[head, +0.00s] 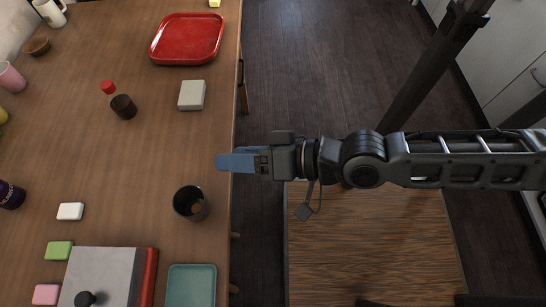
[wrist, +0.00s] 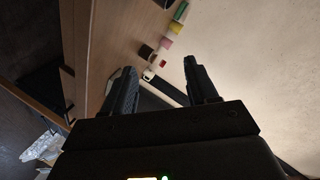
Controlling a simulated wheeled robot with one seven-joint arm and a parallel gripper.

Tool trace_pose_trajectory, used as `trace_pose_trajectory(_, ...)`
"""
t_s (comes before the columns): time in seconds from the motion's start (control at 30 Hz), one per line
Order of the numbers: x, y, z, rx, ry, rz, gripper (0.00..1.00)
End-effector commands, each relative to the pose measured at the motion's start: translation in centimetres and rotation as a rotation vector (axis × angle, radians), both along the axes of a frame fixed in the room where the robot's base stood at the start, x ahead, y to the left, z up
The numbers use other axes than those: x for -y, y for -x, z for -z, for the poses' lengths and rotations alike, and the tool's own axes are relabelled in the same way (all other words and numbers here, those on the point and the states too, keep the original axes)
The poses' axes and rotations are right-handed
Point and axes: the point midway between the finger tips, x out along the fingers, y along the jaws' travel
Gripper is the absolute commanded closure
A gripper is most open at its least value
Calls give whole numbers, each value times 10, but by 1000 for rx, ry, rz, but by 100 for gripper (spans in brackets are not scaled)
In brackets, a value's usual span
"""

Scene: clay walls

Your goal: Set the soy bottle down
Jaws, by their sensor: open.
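The soy bottle (head: 123,106), dark with a red cap, stands upright on the wooden table (head: 150,150) in the head view. My gripper (head: 222,161) is at the table's right edge, to the right of and below the bottle in the picture, clearly apart from it. In the wrist view my gripper (wrist: 162,78) shows two spread fingers with nothing held between them. A small red and dark patch shows beyond the fingertips there; I cannot tell whether it is the bottle.
A black cup (head: 190,203) stands near my gripper. A pale box (head: 192,95) and a red tray (head: 187,39) lie farther up the table. Bare tabletop surrounds the bottle.

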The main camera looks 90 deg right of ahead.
Motion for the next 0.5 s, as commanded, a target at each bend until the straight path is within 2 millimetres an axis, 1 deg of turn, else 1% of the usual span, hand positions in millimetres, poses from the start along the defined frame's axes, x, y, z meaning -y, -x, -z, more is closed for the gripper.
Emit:
trace_pose_trajectory(0.03,-10,15,-12,-27,152,-76,42)
trace_pose_trajectory(0.1,-20,30,-28,-46,366,-172,42)
trace_pose_trajectory(0.2,-32,45,-48,-52,604,-284,42)
trace_pose_trajectory(0.33,-41,55,-63,-48,785,-368,42)
trace_pose_trajectory(0.5,-44,57,-67,-46,843,-394,42)
